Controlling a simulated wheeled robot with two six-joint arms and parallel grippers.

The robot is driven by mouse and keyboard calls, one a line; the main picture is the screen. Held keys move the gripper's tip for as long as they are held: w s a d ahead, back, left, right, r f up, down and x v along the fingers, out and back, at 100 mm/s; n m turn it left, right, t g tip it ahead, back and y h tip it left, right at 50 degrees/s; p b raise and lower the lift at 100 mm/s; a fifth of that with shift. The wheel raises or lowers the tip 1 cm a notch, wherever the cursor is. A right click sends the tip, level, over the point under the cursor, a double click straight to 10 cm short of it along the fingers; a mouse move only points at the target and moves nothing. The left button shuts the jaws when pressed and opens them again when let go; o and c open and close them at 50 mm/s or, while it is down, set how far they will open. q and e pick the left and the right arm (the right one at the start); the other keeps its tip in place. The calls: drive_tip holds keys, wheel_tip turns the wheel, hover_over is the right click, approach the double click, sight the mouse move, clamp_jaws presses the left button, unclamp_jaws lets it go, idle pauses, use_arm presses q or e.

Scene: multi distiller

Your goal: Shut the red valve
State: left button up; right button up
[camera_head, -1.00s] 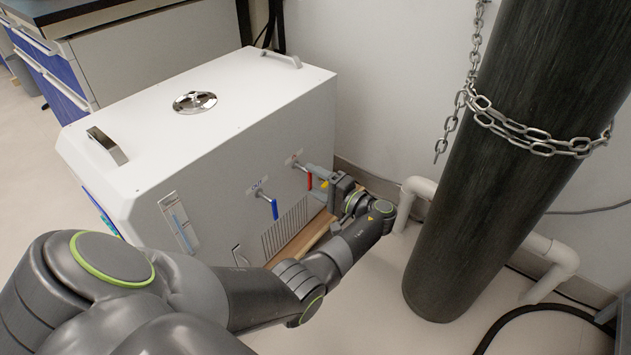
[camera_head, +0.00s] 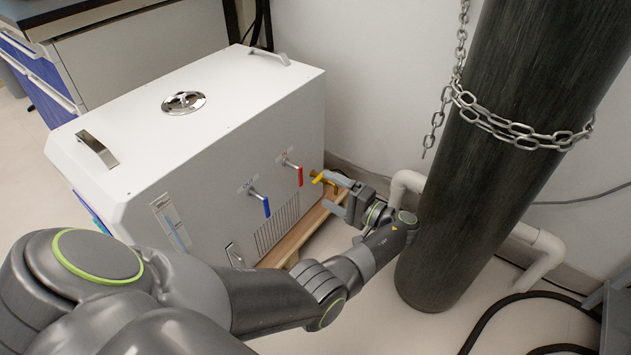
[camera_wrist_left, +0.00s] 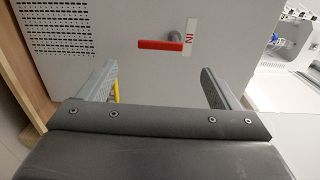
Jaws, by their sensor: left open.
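The red valve (camera_head: 300,176) is on the vented side of the white distiller box (camera_head: 236,160), near its right end. Its red handle hangs down from a metal stem. In the left wrist view the red handle (camera_wrist_left: 160,44) lies beside an "IN" label, ahead of and between the fingers. My left gripper (camera_head: 334,194) is open and empty, to the right of the valve and apart from it. Its two fingers also show in the left wrist view (camera_wrist_left: 157,72). My right gripper is not in view.
A blue valve (camera_head: 266,206) hangs left of the red one. A yellow handle (camera_head: 318,178) sits close to my left fingers. A dark cylinder (camera_head: 480,150) with a chain (camera_head: 515,133) and white pipes (camera_head: 405,185) stand to the right. A wooden board (camera_head: 300,237) lies below the box.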

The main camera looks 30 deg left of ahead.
use_arm(q)
drive_tip(key=d, duration=0.3)
drive_tip(key=shift+s+d, duration=0.15)
drive_tip(key=shift+d, duration=0.25)
